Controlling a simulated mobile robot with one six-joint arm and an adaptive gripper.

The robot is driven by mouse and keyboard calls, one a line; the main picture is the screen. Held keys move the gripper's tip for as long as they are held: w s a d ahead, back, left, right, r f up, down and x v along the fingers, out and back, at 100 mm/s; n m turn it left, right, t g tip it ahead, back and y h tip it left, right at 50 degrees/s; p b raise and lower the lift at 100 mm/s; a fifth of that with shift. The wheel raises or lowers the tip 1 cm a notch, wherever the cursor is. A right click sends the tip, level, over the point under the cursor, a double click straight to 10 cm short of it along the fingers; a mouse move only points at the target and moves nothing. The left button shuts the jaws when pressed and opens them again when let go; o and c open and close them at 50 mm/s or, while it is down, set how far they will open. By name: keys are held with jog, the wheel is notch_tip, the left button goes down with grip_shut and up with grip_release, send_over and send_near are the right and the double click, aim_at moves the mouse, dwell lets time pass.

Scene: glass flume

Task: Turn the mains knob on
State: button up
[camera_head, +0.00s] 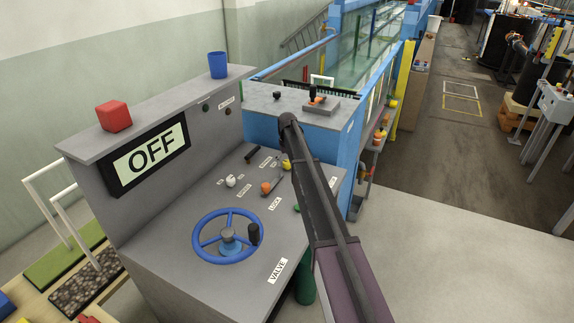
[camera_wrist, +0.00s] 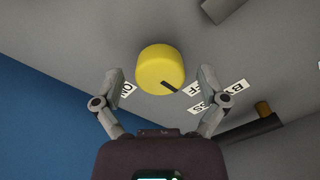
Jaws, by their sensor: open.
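In the wrist view a round yellow knob (camera_wrist: 160,69) stands on the grey panel, apparently the mains knob. Its black pointer line faces lower right, towards a white label ending in "FF" (camera_wrist: 192,91). Another label, partly hidden and starting with "O" (camera_wrist: 128,90), lies at its left. My gripper (camera_wrist: 161,82) is open, one finger on each side of the knob, with a visible gap at both sides. In the head view a small yellow knob (camera_head: 286,164) shows beside my dark arm, which hides part of it; my fingers do not show there. The display (camera_head: 152,158) reads "OFF".
In the wrist view a dark bar (camera_wrist: 252,130) lies close to the right finger.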

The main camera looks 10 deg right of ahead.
jog(key=c, duration=1.1)
jog(key=shift+c, duration=0.2)
jog(key=shift+m, duration=0.5)
jog(key=m, duration=0.3)
jog(key=shift+m, duration=0.3)
jog(key=m, duration=1.3)
jog(key=shift+a+m, duration=0.1)
jog(key=shift+m, duration=0.2)
